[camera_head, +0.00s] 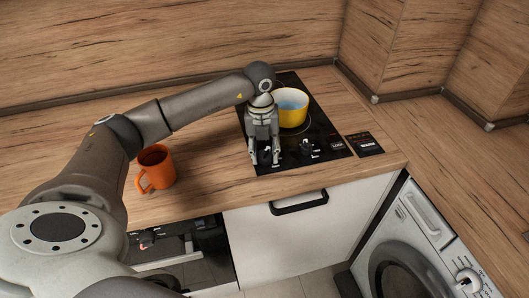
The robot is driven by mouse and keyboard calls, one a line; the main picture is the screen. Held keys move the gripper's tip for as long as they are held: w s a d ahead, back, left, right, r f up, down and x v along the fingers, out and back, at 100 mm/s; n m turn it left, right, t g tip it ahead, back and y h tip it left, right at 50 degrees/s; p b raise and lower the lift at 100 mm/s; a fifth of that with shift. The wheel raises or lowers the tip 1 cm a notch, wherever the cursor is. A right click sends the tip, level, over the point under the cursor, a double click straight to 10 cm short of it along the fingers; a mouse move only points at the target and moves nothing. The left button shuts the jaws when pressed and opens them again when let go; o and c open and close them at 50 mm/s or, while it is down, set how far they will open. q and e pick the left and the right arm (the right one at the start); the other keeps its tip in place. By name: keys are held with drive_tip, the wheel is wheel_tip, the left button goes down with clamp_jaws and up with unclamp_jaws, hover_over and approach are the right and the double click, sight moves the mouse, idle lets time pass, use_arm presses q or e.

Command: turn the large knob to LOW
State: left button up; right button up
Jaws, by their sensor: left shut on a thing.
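A black hob (331,131) is set in the wooden worktop, with two dark knobs near its front edge. My left gripper (265,158) points down at the front left of the hob. It is shut on the left hob knob (267,156), which its fingers mostly hide, so its pointer cannot be read. The right hob knob (305,147) stands free, a little to the right of the fingers. Small markings are near the knobs, too small to read. My right gripper is not in view.
A yellow pot (293,113) with bluish contents stands on the hob just behind my left gripper. An orange mug (156,168) stands on the worktop to the left. A small dark panel (365,144) lies right of the hob. A washing machine (420,245) is at lower right.

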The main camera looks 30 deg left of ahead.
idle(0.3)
use_arm(q)
drive_tip(key=o, duration=1)
drive_tip(key=shift+r, duration=0.1)
wheel_tip(320, 180, up, 12)
drive_tip(key=shift+s+a, duration=0.2)
drive_tip(key=shift+a, duration=0.1)
